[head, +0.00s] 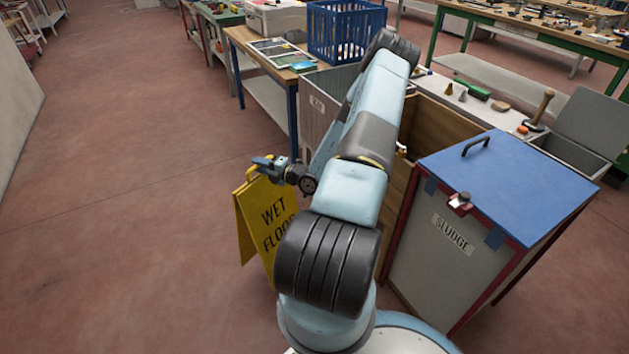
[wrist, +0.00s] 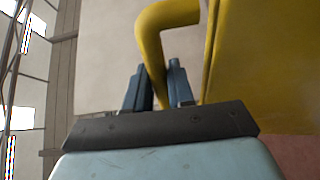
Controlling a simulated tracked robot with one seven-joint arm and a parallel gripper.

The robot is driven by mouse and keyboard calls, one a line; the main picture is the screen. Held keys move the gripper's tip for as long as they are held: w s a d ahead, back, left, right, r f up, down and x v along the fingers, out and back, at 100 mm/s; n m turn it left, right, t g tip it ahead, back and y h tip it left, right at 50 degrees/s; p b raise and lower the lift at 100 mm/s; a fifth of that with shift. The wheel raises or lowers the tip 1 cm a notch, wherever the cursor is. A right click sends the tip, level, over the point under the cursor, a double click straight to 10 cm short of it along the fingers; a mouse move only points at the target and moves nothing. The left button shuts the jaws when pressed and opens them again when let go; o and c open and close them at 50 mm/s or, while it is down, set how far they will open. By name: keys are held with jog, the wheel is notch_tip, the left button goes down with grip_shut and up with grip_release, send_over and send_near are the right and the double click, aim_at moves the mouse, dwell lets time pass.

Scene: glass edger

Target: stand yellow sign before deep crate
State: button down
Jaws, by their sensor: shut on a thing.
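The yellow sign (head: 245,228), a folding board lettered WET FLOOR, is upright left of my arm. My gripper (head: 264,164) is shut on the handle at its top. In the wrist view, the yellow handle loop (wrist: 153,45) passes between the two fingers of my gripper (wrist: 157,88), and the sign's panel (wrist: 265,65) fills the right side. My arm hides the sign's lower right, and I cannot tell whether its feet touch the floor. A deep, open wooden crate (head: 432,122) stands behind my arm, partly hidden by it.
A grey bin (head: 318,100) stands just behind my arm. A blue-lidded SLUDGE bin (head: 440,245) stands close on the right. A workbench (head: 250,45) with a blue slatted basket (head: 345,30) is at the back. The red floor (head: 120,190) is clear on the left.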

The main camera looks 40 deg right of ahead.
jog(key=s+d+f, duration=0.3)
jog(key=s+d, duration=0.4)
jog(key=s+d+f, duration=0.3)
jog(key=s+d, duration=0.4)
notch_tip(320, 180, down, 7)
jog(key=shift+r+h, duration=0.2)
jog(key=shift+h, duration=0.1)
jog(key=shift+d+f, duration=0.1)
jog(key=shift+f, duration=0.35)
dwell(0.5)
jog(key=c, duration=0.9)
grip_release()
jog(key=shift+f, duration=0.1)
jog(key=shift+s, duration=0.15)
